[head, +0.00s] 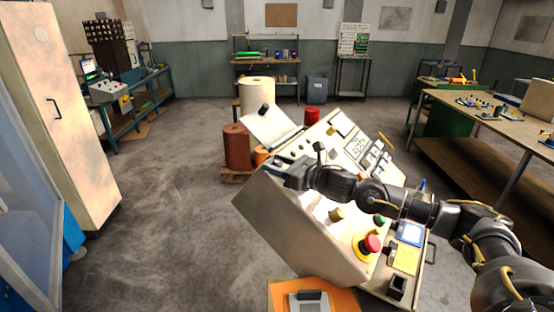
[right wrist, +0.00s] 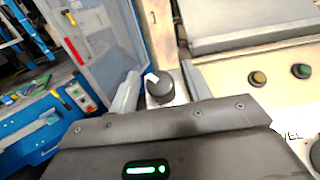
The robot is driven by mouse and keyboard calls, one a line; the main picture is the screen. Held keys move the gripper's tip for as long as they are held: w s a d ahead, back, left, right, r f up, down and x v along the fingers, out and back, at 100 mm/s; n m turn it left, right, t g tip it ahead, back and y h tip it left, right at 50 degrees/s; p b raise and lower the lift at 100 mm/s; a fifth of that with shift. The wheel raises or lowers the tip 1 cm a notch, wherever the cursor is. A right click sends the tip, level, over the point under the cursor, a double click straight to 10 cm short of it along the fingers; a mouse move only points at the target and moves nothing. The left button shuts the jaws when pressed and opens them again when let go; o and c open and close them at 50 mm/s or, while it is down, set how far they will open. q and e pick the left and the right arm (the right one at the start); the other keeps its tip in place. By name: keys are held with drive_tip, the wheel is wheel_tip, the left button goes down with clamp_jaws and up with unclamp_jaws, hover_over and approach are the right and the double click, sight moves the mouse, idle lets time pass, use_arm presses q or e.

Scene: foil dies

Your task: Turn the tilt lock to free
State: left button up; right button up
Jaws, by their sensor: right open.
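A black round knob (right wrist: 160,90) with a white mark shows in the right wrist view, on a pale plate at the edge of the cream machine console (head: 290,232). It appears to be the tilt lock; its white mark is toward the upper left in that view. My right gripper (head: 279,173) is open at the console's left edge. In the right wrist view its fingers (right wrist: 163,92) stand on either side of the knob, with gaps showing. I cannot clearly make out the knob in the head view, where the gripper covers that area. My left gripper is not in view.
The console carries a red mushroom button (head: 371,243), a yellow-brown knob (right wrist: 258,78) and a green button (right wrist: 301,71). A raised flap (head: 268,125) stands behind the gripper. Brown rolls (head: 237,147) stand beyond. The floor left of the console is clear up to a tall cabinet (head: 62,110).

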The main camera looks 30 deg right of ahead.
drive_tip(key=shift+w+f, duration=0.1)
drive_tip(key=c, duration=1)
